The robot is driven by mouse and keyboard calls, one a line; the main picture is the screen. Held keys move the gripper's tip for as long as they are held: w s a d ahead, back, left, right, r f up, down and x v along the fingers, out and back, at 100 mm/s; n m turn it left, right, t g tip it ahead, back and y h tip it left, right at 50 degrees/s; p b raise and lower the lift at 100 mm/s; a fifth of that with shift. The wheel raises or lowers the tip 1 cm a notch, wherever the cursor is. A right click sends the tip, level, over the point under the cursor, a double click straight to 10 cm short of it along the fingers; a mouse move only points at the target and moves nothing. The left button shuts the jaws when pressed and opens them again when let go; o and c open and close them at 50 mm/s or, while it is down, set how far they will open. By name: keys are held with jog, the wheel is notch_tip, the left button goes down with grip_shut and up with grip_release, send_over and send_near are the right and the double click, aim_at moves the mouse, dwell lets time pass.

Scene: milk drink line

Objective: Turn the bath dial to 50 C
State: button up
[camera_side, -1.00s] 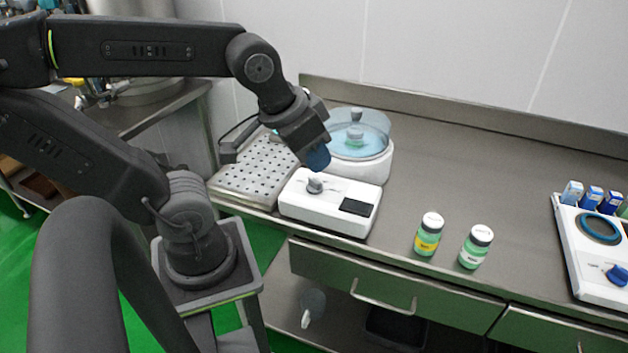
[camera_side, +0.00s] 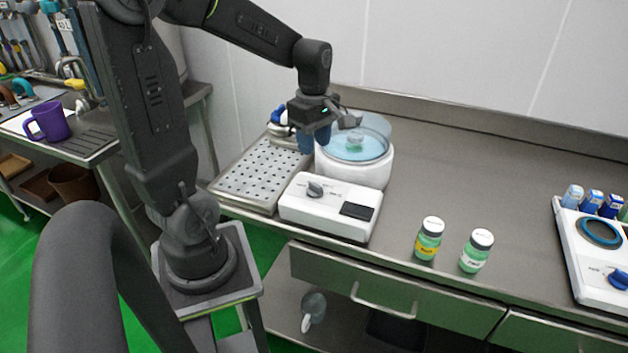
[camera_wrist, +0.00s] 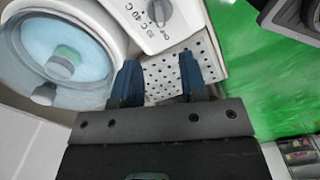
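The bath dial (camera_side: 316,188) is a grey knob on a white control box (camera_side: 290,206) with a dark display (camera_side: 357,211). It also shows at the top of the wrist view (camera_wrist: 160,12), near printed marks including 40 C; I cannot tell exactly which mark it points to. The round white bath (camera_side: 360,176) behind the box holds blue water and a green bottle with a grey cap (camera_side: 354,142). My gripper (camera_side: 313,143) hangs above and behind the dial, apart from it. In the wrist view its blue fingers (camera_wrist: 160,75) are apart with nothing between them.
A perforated metal tray (camera_side: 262,172) lies left of the box. Two green bottles, one with a yellow label (camera_side: 428,240) and one with a white label (camera_side: 475,252), stand to the right. A white device with a blue knob (camera_side: 617,278) is at far right. Bench between is clear.

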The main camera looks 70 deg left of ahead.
aim_at(314, 183)
notch_tip(314, 183, down, 11)
jog(key=shift+r, duration=0.1)
jog(key=shift+c, duration=0.3)
grip_shut()
